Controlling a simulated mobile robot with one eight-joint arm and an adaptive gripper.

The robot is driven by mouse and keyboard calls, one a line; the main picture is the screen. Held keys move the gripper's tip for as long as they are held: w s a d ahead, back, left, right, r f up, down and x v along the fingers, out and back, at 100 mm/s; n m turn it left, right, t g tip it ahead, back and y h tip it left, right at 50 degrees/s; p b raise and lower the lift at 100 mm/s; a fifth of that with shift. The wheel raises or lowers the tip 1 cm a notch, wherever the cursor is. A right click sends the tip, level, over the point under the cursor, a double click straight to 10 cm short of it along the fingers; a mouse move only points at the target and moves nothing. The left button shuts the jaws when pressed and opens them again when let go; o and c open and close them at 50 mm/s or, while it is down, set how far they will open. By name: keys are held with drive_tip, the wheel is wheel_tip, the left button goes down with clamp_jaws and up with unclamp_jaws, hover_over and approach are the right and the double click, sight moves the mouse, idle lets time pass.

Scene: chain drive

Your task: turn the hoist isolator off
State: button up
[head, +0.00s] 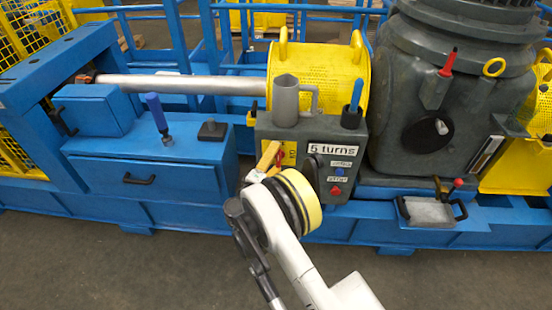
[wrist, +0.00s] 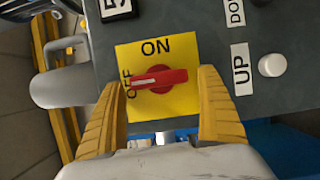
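The hoist isolator is a red rotary handle (wrist: 160,81) on a yellow plate (wrist: 150,52) marked ON and OFF. In the wrist view the handle lies level, with its white-marked end at the OFF lettering on the left; ON is above. The plate sits on the face of a dark grey control box (head: 310,131), and a sliver of it (head: 291,148) shows in the head view. My gripper (wrist: 162,84) is open, its yellow fingers apart on either side of the handle. I cannot tell whether either finger touches it. In the head view my wrist partly hides the isolator.
A white button (wrist: 272,65) labelled UP is right of the plate in the wrist view. A grey jug (head: 286,102) and a blue-handled tool (head: 354,105) stand on the box. A dark grey machine (head: 435,110) rises to its right. Floor in front is clear.

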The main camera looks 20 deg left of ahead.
drive_tip(key=s+a, duration=0.1)
drive_tip(key=s, duration=1.1)
drive_tip(key=shift+a, duration=0.4)
drive_tip(key=shift+w, duration=0.1)
